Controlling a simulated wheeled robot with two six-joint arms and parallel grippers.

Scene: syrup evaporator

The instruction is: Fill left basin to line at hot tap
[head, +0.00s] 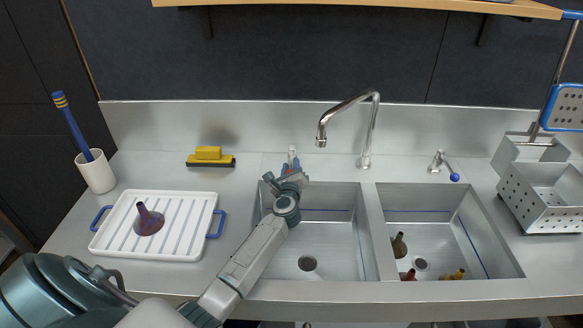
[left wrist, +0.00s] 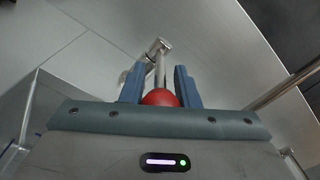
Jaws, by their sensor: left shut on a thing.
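The left basin (head: 335,250) is a steel sink with a blue line along its upper wall and a dark round drain on its floor; no water shows in it. A curved chrome tap spout (head: 365,105) stands behind the basins, its mouth toward the left basin, with no stream visible. My left gripper (head: 291,165) is at the back left corner of the left basin. In the left wrist view, its blue fingers (left wrist: 159,82) are shut on a red ball knob (left wrist: 160,98) on a metal tap lever (left wrist: 160,65). In the head view my gripper hides the knob.
The right basin (head: 450,210) holds several small bottles and a blue line. A blue-knobbed tap (head: 454,177) stands behind it.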

